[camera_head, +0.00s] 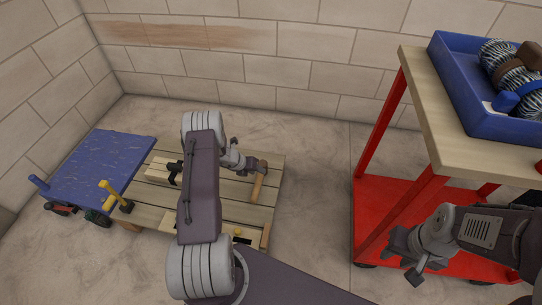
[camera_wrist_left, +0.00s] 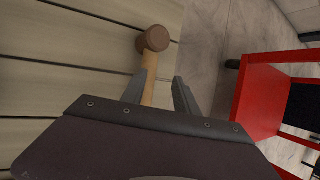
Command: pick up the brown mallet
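The brown mallet (camera_head: 258,186) lies on the slatted wooden table near its right edge. In the left wrist view its round brown head (camera_wrist_left: 153,39) is just beyond my fingertips, and its tan handle (camera_wrist_left: 148,93) runs back beside the left-hand finger. My left gripper (camera_head: 254,163) is over the mallet, and its spread fingers also show in the left wrist view (camera_wrist_left: 161,78). I cannot tell whether a finger touches the handle. My right gripper (camera_head: 408,262) is away to the right, in front of the red cart; its finger gap is unclear.
A blue-topped cart (camera_head: 95,163) stands left. A red cart (camera_head: 385,212) with a wooden top and blue tray (camera_head: 459,82) stands right. Floor between is clear.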

